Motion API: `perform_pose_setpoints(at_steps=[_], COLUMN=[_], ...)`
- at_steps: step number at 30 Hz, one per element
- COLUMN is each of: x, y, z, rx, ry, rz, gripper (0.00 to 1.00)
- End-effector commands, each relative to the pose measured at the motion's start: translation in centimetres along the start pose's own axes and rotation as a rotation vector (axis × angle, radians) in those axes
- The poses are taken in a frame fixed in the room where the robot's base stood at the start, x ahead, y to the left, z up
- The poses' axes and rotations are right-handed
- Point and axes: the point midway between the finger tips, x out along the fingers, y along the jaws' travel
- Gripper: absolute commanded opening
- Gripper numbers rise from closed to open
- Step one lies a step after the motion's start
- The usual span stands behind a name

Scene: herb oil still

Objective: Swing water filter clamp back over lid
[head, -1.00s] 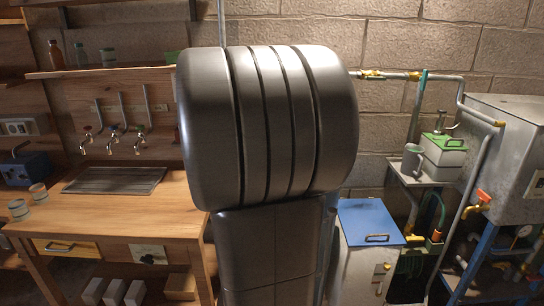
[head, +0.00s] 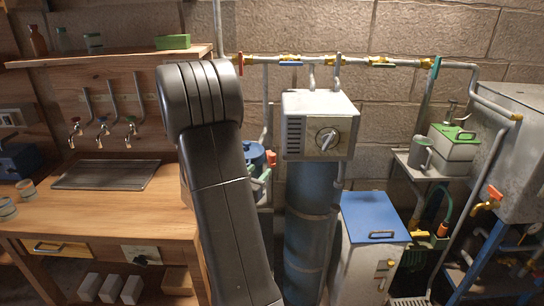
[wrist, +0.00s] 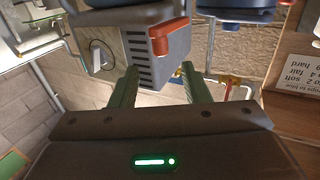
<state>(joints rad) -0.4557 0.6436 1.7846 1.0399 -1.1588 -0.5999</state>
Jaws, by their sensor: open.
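A red end also shows beside my arm in the head view (head: 271,161). A blue lidded housing (head: 253,155), apparently the water filter, stands behind my arm and is partly hidden. Dark blue round parts show at the top edge of the wrist view (wrist: 228,9). My gripper (wrist: 160,88) is open, its two green fingers apart, with nothing seen between them. The red end lies beyond the fingertips, apparently untouched. The clamp's pivot is not clear.
A grey control box (head: 318,125) with a dial tops a blue cylinder (head: 311,220) right of my arm. Pipes with valves run along the wall. A blue-lidded bin (head: 374,217) stands further right. A wooden bench (head: 110,211) with taps above is at left.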

Motion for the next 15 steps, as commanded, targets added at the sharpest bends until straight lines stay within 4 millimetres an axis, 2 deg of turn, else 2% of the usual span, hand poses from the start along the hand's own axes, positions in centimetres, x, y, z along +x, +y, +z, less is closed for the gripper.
perform_pose_setpoints(at_steps=[3,9,15], x=[2.8,6.8,9.4], y=[0.1,0.1,0.0], z=[-0.2,-0.2,-0.1], rx=[0.0,0.0,0.0], ry=[0.0,-0.001,0.0], rz=[0.003,0.002,0.0], gripper=[0.42,0.42,0.42])
